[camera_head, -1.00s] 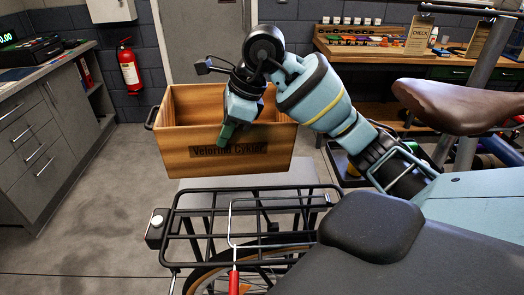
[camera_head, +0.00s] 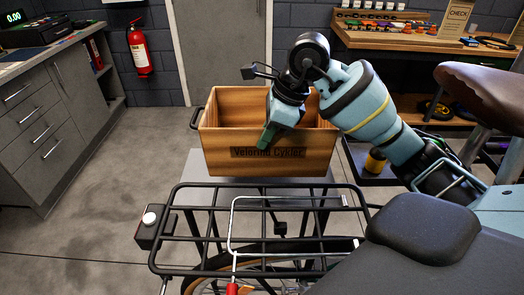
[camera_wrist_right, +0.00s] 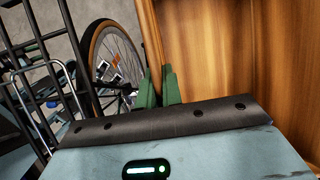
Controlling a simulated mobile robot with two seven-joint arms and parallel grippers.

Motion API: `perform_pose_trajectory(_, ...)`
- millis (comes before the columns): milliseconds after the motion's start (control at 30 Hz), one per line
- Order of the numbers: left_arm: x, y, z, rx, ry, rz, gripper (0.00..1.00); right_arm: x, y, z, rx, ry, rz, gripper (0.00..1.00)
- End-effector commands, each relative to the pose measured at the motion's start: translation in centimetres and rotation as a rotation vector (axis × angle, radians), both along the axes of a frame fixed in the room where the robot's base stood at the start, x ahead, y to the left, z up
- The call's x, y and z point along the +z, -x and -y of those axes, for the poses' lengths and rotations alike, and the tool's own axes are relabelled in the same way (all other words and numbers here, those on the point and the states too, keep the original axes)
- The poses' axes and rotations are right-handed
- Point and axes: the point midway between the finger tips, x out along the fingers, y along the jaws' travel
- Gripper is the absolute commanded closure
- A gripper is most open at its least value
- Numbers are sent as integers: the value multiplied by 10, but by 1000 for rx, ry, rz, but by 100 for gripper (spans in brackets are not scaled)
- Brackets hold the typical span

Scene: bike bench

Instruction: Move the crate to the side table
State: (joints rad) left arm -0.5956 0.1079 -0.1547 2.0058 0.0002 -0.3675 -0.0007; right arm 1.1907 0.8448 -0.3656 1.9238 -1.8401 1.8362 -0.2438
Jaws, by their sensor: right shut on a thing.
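The wooden crate (camera_head: 222,150), lettered "Velorind Cykler", is upright and looks empty in the head view. My right gripper (camera_head: 268,136) is shut on the crate's near wall from above. In the right wrist view, its green fingers (camera_wrist_right: 160,90) pinch the edge of the crate wall (camera_wrist_right: 230,50). A light grey tabletop (camera_head: 195,168), which looks like the side table, shows below and left of the crate. I cannot tell whether the crate touches it. My left gripper is out of view.
A bicycle's black rear rack (camera_head: 180,226) lies in front of the crate, with its wheel (camera_wrist_right: 98,45) close by in the wrist view. Grey cabinets (camera_head: 45,130) stand left, a workbench (camera_head: 375,38) at the back right. Floor at the left is clear.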

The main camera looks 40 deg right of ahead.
Motion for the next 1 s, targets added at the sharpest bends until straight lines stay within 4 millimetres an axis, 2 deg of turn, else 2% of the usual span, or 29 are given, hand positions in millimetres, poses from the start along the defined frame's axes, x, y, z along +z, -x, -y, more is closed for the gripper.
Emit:
perform_pose_trajectory(233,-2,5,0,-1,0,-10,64,-35,0,0,0,-1,7,100)
perform_pose_trajectory(633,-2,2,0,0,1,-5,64,-48,-1,0,1,-1,9,100)
perform_pose_trajectory(900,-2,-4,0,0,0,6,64,-77,-1,0,-1,-1,7,100)
perform_pose_trajectory(1000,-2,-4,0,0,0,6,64,-82,-1,0,-1,0,9,100)
